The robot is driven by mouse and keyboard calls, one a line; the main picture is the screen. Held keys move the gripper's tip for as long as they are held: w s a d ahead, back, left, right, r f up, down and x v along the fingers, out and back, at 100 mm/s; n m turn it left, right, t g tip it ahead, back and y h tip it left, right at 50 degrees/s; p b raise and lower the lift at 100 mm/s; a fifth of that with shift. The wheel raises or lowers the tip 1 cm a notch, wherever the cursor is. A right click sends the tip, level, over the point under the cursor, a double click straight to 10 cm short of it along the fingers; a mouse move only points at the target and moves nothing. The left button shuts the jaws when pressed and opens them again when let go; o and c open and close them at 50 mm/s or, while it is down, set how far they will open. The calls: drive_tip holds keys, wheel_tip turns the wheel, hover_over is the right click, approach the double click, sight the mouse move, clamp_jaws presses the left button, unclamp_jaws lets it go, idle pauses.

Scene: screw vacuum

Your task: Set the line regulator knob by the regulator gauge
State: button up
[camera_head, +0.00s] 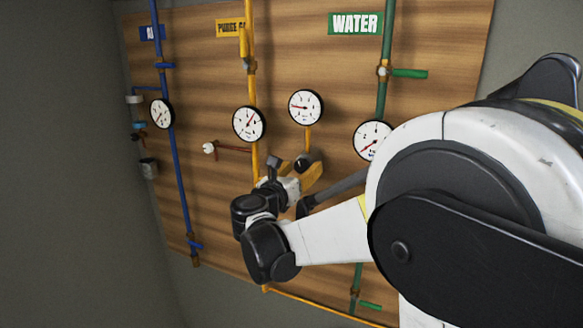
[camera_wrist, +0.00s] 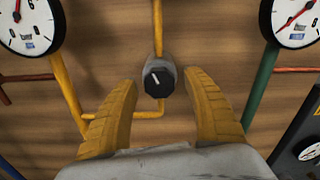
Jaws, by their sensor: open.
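The regulator knob (camera_wrist: 159,78) is a dark, faceted knob with a white mark, on a grey round body on the yellow pipe. It sits between the tips of my gripper (camera_wrist: 160,84) in the wrist view. My yellow fingers are open on either side, with a gap to the knob on both sides. The mark slants toward the upper left. In the head view, the regulator gauge (camera_head: 306,107) stands above the knob on a yellow stem; its red needle points left. That gauge is outside the wrist view. My gripper (camera_head: 297,172) partly covers the knob area in the head view.
The purge gas gauge (camera_head: 249,123) is left of the knob, and the water gauge (camera_head: 372,140) is to its right, partly behind my arm. A brown-red lever with a white end (camera_head: 209,148) sticks out at left. Blue (camera_head: 177,170) and green (camera_head: 385,100) pipes run down the wooden board (camera_head: 450,60).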

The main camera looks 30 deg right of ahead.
drive_tip(key=c, duration=1.2)
drive_tip(key=shift+o, duration=0.2)
drive_tip(key=shift+m, duration=0.3)
drive_tip(key=shift+a+m+b, duration=0.1)
drive_tip(key=shift+m+b, duration=0.8)
drive_tip(key=shift+m, duration=0.3)
drive_tip(key=m+b, duration=0.1)
drive_tip(key=m, duration=0.2)
drive_tip(key=shift+m, duration=0.4)
drive_tip(key=m+b, duration=0.2)
drive_tip(key=m, duration=0.4)
drive_tip(key=shift+w+r, duration=0.1)
drive_tip(key=shift+r, duration=0.05)
